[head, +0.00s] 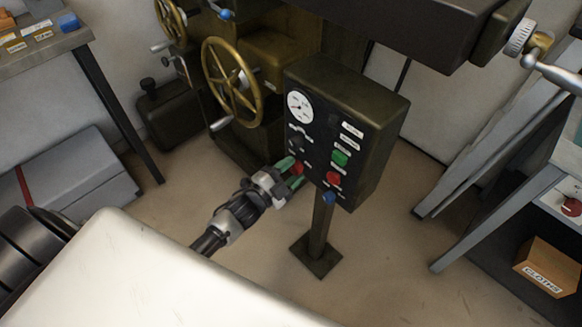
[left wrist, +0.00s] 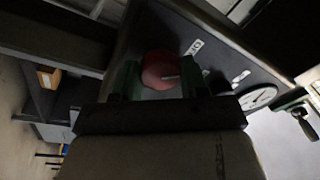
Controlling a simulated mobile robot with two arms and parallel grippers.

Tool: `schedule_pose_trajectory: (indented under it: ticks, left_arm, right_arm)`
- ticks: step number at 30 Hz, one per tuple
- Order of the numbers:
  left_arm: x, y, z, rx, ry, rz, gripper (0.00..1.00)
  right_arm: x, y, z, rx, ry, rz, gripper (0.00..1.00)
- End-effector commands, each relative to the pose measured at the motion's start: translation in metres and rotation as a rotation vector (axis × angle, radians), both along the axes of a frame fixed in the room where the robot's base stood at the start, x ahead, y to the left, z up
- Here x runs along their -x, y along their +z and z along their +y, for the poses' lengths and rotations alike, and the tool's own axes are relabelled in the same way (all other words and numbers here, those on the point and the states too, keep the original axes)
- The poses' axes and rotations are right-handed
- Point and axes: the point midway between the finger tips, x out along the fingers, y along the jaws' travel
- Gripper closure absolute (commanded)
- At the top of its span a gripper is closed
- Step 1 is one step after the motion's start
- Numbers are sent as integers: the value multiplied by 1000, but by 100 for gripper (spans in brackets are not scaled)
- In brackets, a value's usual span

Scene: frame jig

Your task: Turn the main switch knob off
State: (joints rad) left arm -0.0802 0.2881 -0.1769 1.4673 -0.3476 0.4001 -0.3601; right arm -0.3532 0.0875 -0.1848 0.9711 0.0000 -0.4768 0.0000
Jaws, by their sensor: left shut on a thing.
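The main switch knob is red and sits low on the left of the dark control box's face; in the head view it shows as a small red spot (head: 298,168) at my fingertips. My left gripper (head: 290,170) reaches it from the lower left, with green fingertips shut on it. In the left wrist view the round red knob (left wrist: 160,70) lies between the two green fingers (left wrist: 160,80), with a short pale mark on its face. The fingers hide its sides. My right gripper is in neither view.
The control box (head: 375,125) stands on a post, with a gauge (head: 299,106), a green button (head: 340,158), another red button (head: 333,178) and a blue one (head: 329,198). A brass handwheel (head: 253,90) is behind left. Open floor lies around the post.

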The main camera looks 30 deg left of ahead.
Motion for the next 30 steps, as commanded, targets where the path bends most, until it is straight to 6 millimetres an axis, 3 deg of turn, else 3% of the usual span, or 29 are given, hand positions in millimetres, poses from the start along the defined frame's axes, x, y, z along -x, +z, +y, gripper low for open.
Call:
schedule_pose_trajectory:
  ticks: [12,28,29,30]
  left_arm:
    - [1,-1,0,164,1,64,80]
    - [1,-2,0,185,1,72,80]
    - [1,-2,0,185,1,72,53]
    - [1,-2,0,185,1,72,47]
  right_arm:
    - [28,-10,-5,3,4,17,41]
    - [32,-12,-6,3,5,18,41]
    - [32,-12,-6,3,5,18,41]
    - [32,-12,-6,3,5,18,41]
